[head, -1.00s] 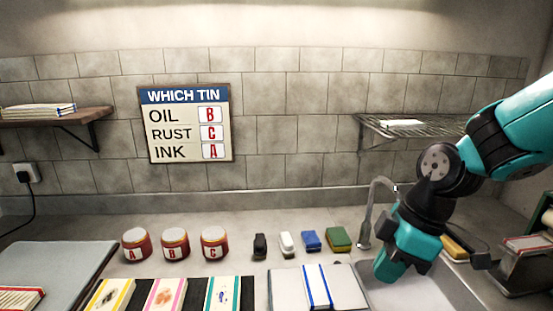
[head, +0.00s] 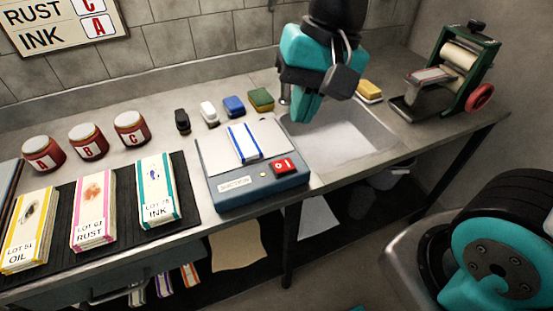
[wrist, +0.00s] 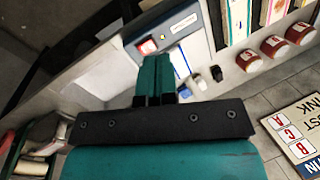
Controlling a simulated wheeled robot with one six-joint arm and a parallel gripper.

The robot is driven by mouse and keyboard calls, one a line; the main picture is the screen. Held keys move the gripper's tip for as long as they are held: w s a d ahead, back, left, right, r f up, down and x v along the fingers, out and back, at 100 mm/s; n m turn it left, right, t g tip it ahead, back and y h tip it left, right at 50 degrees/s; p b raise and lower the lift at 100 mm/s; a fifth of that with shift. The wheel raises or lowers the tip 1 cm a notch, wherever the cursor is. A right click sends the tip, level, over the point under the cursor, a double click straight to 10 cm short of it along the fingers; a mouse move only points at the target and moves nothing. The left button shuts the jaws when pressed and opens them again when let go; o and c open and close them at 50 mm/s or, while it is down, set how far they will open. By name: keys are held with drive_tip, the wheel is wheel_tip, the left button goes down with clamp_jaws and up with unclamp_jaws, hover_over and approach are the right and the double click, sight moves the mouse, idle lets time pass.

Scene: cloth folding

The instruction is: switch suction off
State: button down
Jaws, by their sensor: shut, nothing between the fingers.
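The suction box (head: 262,195) is a blue-grey unit with a pale top, standing at the counter's front edge. A red rocker switch (head: 284,166) is on its sloped front, beside a small amber lamp (head: 263,174) and a white label. The switch position is too small to tell. A white cloth with blue stripes (head: 243,144) lies flat on the box top. My gripper (head: 303,113) is shut and empty above the sink, right of and behind the box. In the wrist view the red switch (wrist: 147,47) shows just beyond the shut fingertips (wrist: 155,62), apart from them.
The sink (head: 345,140) lies right of the box. A roller press (head: 455,75) stands further right. Several coloured brushes or blocks line the back, with lettered tins (head: 87,141) to the left. Three cloth stacks (head: 95,210) lie on a dark mat left of the box.

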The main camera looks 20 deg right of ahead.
drive_tip(key=w+d+f+m+h+b, duration=0.1)
drive_tip(key=w+d+f+m+b, duration=0.2)
drive_tip(key=w+f+m+b, duration=0.7)
drive_tip(key=m+p, duration=0.5)
approach(278, 166)
drive_tip(key=f, duration=0.5)
drive_tip(key=a+f, duration=0.1)
drive_tip(key=f, duration=0.1)
drive_tip(key=shift+w+a+f, duration=0.1)
drive_tip(key=shift+w+f, duration=0.05)
drive_tip(key=shift+f, duration=0.05)
